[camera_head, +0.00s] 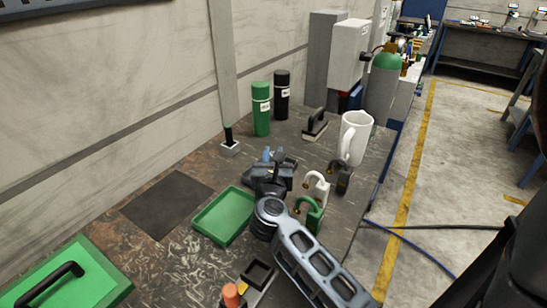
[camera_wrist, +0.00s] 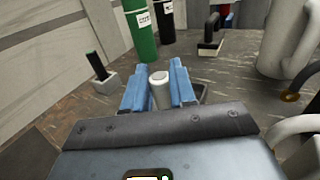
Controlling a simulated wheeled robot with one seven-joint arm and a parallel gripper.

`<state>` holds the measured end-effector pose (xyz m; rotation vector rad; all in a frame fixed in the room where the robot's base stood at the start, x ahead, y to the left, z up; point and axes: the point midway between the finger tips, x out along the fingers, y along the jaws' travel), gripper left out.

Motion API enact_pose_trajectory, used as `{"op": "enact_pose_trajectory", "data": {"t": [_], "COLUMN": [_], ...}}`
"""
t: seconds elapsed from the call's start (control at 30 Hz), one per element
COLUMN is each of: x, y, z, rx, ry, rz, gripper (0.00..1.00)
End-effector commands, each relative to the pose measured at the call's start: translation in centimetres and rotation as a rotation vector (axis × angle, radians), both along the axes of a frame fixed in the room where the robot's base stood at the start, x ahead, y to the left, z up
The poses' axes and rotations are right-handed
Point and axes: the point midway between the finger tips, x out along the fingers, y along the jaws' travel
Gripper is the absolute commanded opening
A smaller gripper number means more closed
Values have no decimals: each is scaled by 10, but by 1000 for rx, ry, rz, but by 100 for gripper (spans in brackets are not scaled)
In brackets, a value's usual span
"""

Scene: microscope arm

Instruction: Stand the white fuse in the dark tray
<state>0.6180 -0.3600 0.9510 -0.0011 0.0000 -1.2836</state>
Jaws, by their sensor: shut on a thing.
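My gripper (camera_head: 273,156) is over the middle of the bench, its blue fingers pointing away from the head camera. In the wrist view the white fuse (camera_wrist: 160,92) is between the two blue fingers, which are shut on it. Its round top end shows and it looks roughly upright; its lower end is hidden by my gripper. A dark rim (camera_wrist: 205,90), which looks like the dark tray, shows just behind the right finger. Most of it is hidden, and I cannot tell whether the fuse touches it. I cannot make out the fuse in the head view.
Green (camera_head: 261,108) and black (camera_head: 282,94) cylinders stand behind my gripper. A post in a pale base (camera_head: 230,147) is to the left. A white jug (camera_head: 354,137) and padlocks (camera_head: 317,188) are to the right. A green tray (camera_head: 224,215) and a flat dark mat (camera_head: 167,204) lie left.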

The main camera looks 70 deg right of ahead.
Motion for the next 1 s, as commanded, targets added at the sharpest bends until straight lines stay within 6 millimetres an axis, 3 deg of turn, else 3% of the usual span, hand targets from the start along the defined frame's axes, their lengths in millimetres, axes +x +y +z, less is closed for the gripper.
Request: {"op": "enact_pose_trajectory", "data": {"t": [0.37, 0.4, 0.67, 1.0], "x": [0, 0, 0, 0], "y": [0, 0, 0, 1], "z": [-5, -4, -3, -1], "rx": [0, 0, 0, 0], "ry": [0, 0, 0, 0], "rz": [0, 0, 0, 1], "gripper": [0, 28, 53, 54]}}
